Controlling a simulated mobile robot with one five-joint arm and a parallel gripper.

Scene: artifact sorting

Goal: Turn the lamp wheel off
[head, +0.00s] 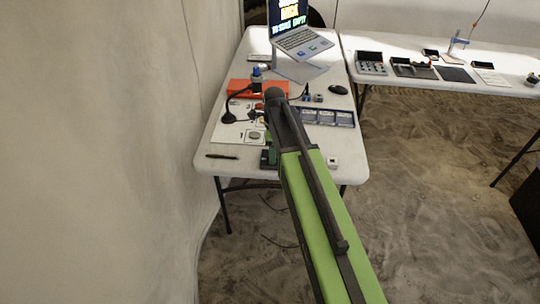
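A black thing with a curved neck (229,116), perhaps the lamp, is on the left part of the white table, by a red-orange box. No lamp wheel can be made out, and I cannot tell whether a light is on. My green and black arm reaches from the lower right up over this table. Its dark rounded far end covers part of the table to the right of the black thing. My gripper's fingers cannot be made out; they may be hidden behind my arm.
The near white table (209,134) holds an open laptop (300,42), a red-orange box (240,87), a mouse (338,89), blue-grey cases (336,118) and a dark pen-like item (221,156). A second table (420,48) stands right. A pale wall borders the left; sandy floor is open at lower right.

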